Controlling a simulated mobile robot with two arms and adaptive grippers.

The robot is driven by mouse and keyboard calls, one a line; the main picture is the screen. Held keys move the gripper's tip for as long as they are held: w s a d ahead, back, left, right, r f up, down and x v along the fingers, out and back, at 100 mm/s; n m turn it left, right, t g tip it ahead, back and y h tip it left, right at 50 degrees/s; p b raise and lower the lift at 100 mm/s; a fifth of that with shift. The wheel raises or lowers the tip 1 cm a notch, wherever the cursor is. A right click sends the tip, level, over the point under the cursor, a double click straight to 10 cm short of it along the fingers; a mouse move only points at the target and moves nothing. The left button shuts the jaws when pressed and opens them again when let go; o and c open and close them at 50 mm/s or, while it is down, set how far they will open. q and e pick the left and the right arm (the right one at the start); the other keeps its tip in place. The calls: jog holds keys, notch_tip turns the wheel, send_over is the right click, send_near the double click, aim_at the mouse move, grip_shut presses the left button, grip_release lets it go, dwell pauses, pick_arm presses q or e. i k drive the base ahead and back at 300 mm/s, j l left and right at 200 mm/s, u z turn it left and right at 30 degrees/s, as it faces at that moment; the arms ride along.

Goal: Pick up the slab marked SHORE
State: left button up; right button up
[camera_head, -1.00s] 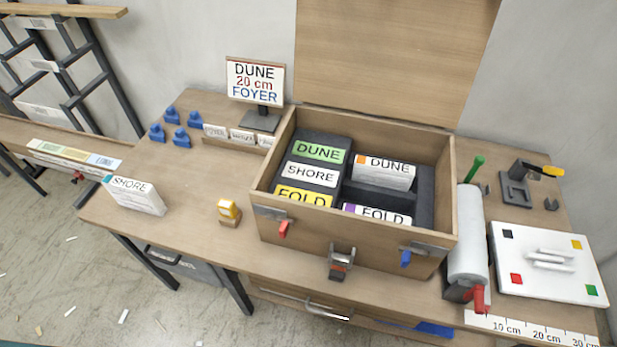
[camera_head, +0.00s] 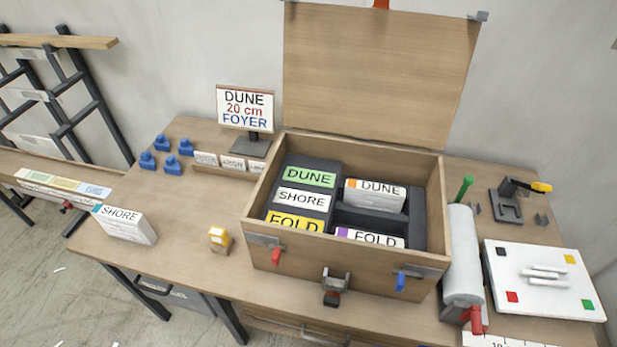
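The slab marked SHORE (camera_head: 126,228) is a white block with a small teal corner mark. It stands alone on the left part of the wooden table, near the front edge. Inside the open wooden case (camera_head: 345,277), a SHORE label (camera_head: 301,199) marks a dark foam insert, between a green DUNE label (camera_head: 309,177) and a yellow FOLD label (camera_head: 296,222). A DUNE slab (camera_head: 375,195) with an orange mark and a FOLD slab (camera_head: 369,238) with a purple mark sit in the case beside these labels. Neither of my grippers shows in the head view.
A white roller (camera_head: 462,258) and a white board (camera_head: 541,280) are at the right. Bare tabletop surrounds the SHORE slab.

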aim_at(132, 226)
jog(key=i+j, duration=0.1)
jog(key=u, duration=1.35)
jog(key=i+j+z, duration=0.1)
jog(key=z, duration=0.3)
jog(key=i+j+z, duration=0.15)
jog(key=z, duration=0.3)
jog(key=j+z, duration=0.25)
jog(key=z, duration=0.15)
jog(key=i, duration=0.05)
